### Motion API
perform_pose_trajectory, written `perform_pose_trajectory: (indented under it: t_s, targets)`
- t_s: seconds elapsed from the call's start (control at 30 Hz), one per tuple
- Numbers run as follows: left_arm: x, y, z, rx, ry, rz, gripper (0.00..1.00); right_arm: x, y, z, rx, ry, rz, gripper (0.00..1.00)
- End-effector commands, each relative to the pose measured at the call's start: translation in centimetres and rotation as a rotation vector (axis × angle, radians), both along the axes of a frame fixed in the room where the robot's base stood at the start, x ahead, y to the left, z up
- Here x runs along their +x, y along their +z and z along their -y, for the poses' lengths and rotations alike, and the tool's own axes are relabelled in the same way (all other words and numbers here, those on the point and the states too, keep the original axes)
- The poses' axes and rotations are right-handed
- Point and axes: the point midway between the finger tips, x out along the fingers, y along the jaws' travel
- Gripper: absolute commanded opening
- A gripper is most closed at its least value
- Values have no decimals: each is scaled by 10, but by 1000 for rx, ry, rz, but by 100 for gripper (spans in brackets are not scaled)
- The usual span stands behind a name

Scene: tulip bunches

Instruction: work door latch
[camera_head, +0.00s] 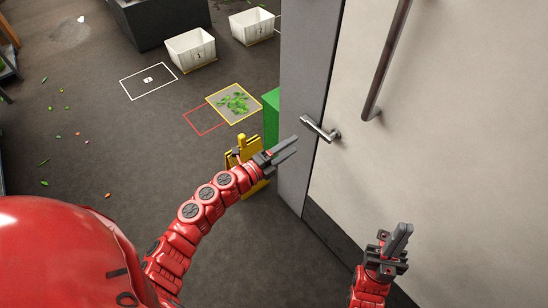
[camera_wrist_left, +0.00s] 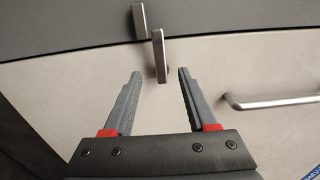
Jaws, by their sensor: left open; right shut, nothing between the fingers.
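The door latch (camera_head: 320,129) is a grey metal lever on the left edge of the pale door (camera_head: 440,110), beside the dark frame. It also shows in the left wrist view (camera_wrist_left: 159,56), ahead of and between the fingertips. My left gripper (camera_head: 290,149) is open and empty, a short way left of and below the latch in the head view. In the left wrist view its two fingers (camera_wrist_left: 158,75) stand apart and the lever appears beyond them, with no clear contact. My right gripper (camera_head: 401,232) is shut and empty, low in front of the door.
A long door handle (camera_head: 388,60) is fixed higher on the door. A yellow folding sign (camera_head: 243,150) and a green box (camera_head: 271,115) stand behind my left gripper. White bins (camera_head: 191,49) and floor markings lie farther back. Leaves litter the left floor.

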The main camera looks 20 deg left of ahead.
Motion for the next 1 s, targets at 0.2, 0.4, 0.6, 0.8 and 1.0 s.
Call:
perform_pose_trajectory:
  t_s: [0.2, 0.4, 0.6, 0.8, 1.0]
  targets:
    - [-35, -2, -27, 2, 1, -1, 57, 0, -5, 0, 0, 0, 0, 0]
    - [-48, -2, -35, 2, 0, -2, 57, 0, -5, 0, 0, 0, 0, 0]
    - [-49, -1, -36, 1, 0, -2, 57, 0, -5, 0, 0, 0, 0, 0]
    - [-48, -1, -35, 1, 0, -2, 57, 0, -5, 0, 0, 0, 0, 0]
    - [-52, 2, -30, -33, -16, -7, 57, 0, -3, 0, 0, 0, 0, 0]
